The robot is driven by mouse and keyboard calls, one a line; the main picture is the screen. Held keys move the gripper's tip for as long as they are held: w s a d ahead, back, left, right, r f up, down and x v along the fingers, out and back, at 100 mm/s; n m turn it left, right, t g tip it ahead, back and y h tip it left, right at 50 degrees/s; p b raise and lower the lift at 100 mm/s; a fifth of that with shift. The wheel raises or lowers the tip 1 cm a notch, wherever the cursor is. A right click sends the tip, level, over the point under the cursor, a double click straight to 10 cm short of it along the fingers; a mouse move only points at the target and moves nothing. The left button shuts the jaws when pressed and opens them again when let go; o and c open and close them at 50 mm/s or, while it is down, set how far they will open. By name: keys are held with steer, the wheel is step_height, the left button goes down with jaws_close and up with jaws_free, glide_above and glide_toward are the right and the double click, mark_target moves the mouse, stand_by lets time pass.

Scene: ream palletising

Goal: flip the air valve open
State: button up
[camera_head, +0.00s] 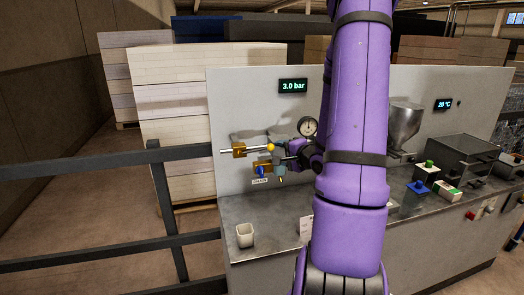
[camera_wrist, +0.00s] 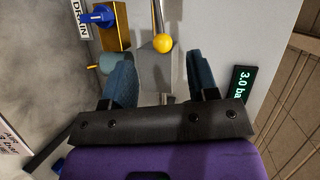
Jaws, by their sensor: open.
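The air valve seems to be the brass fitting (camera_head: 239,150) on a horizontal silver pipe on the grey panel. A yellow ball knob (camera_head: 270,147) shows at the right end of a silver rod there; it also shows in the wrist view (camera_wrist: 162,42). My gripper (camera_head: 281,161) is at the panel, just right of the knob, partly hidden by my arm. In the wrist view, its two blue fingers (camera_wrist: 164,60) are apart, one either side of the knob's line. The knob lies just beyond the fingertips, with no visible contact.
A blue-handled drain valve (camera_head: 261,170) sits just below, labelled in the wrist view (camera_wrist: 98,17). A pressure gauge (camera_head: 307,126) and a display reading 3.0 bar (camera_head: 293,86) are above. A dark railing (camera_head: 110,164) is at left.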

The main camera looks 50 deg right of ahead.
mark_target(265, 148)
steer(key=x, duration=0.9)
steer(key=shift+w+f, duration=0.1)
steer(key=shift+w, duration=0.25)
jaws_close()
